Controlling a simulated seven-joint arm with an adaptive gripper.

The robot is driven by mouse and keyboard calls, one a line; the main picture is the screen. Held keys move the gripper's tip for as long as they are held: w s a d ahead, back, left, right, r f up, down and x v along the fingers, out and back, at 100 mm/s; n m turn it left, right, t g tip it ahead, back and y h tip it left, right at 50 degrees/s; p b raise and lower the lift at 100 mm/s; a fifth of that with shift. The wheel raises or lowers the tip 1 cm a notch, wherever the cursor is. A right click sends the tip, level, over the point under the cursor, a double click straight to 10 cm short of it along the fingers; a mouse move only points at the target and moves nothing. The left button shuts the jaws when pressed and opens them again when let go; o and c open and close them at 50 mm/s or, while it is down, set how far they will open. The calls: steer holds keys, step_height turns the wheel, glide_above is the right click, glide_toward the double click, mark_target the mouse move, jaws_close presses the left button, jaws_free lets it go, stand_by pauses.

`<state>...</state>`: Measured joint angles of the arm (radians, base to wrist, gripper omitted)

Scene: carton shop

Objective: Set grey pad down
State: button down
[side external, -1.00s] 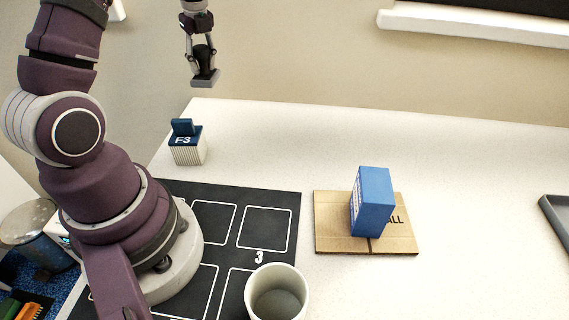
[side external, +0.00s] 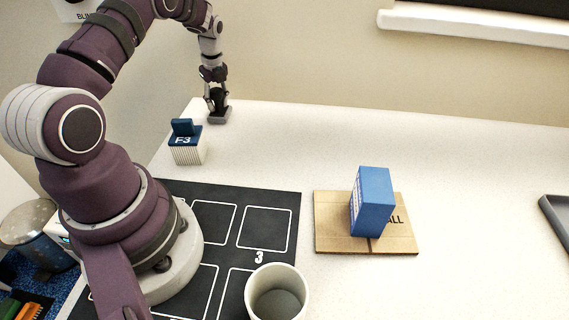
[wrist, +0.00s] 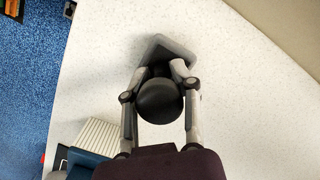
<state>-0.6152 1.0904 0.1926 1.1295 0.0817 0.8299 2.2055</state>
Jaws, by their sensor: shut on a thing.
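The grey pad (side external: 220,116) is a flat, dark grey block at the far left of the white table, behind the F3 block. My gripper (side external: 217,104) points down and is shut on it from above. In the wrist view the pad (wrist: 176,48) shows past the fingertips, with a round black knob (wrist: 160,101) between my fingers. The pad is at or very close to the table top; I cannot tell whether it touches. The fingers hide part of it.
A ribbed white block with a blue top marked F3 (side external: 187,143) stands just in front. A black mat (side external: 270,198), a grey-white cup (side external: 250,290), and a blue box (side external: 373,202) on cardboard (side external: 335,240) are nearer. Table right of the pad is clear.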

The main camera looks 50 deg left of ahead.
mark_target(219, 93)
steer(key=c, duration=0.8)
jaws_free()
steer(key=shift+f, duration=0.1)
steer(key=r, duration=0.4)
steer(key=d+r, duration=0.1)
steer(key=r, duration=0.7)
steer(key=shift+d, duration=0.4)
steer(key=d+r+n+t, duration=0.2)
steer(key=d+r+n, duration=0.35)
steer(key=d, duration=0.25)
steer(key=s+d+n+t, duration=0.1)
steer(key=s+d+n, duration=0.2)
steer(key=d+n, duration=0.1)
steer(key=s+d+r+n+t+h, duration=0.1)
steer(key=s+d+n, duration=0.2)
steer(key=d, duration=0.3)
steer(key=s+d+n+t, duration=0.1)
steer(key=s+d+n, duration=0.2)
steer(key=d+n, duration=0.2)
steer(key=shift+s+d+r+n+t+h, duration=0.15)
steer(key=shift+s+r+n+t+h, duration=0.15)
steer(key=shift+s+h, duration=0.1)
